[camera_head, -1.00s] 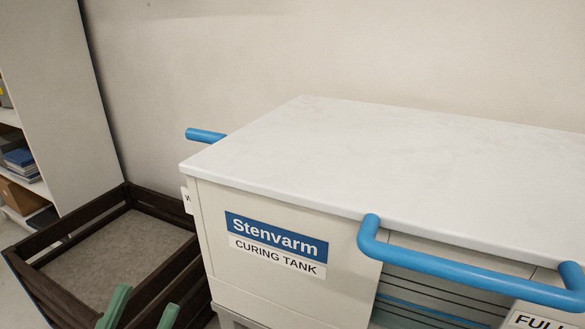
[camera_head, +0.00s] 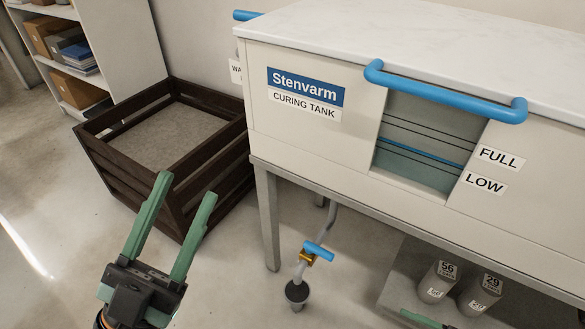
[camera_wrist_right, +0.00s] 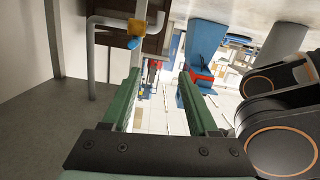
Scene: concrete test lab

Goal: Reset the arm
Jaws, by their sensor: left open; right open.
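My left gripper (camera_head: 187,189) shows at the lower left of the head view. Its two green fingers are apart with nothing between them, in front of the dark wooden crate and clear of the tank. My right gripper (camera_wrist_right: 160,78) shows in the right wrist view, its green fingers apart and empty. A green fingertip at the bottom edge of the head view looks like part of it; the rest is out of frame there.
The Stenvarm curing tank (camera_head: 340,150) has a blue front handle (camera_head: 445,92). Below it hangs a drain pipe with a blue-handled valve (camera_head: 318,251) over a dark cup (camera_head: 297,291). Grey cylinders (camera_head: 437,281) stand on a low shelf. A wooden crate (camera_head: 120,165) stands left.

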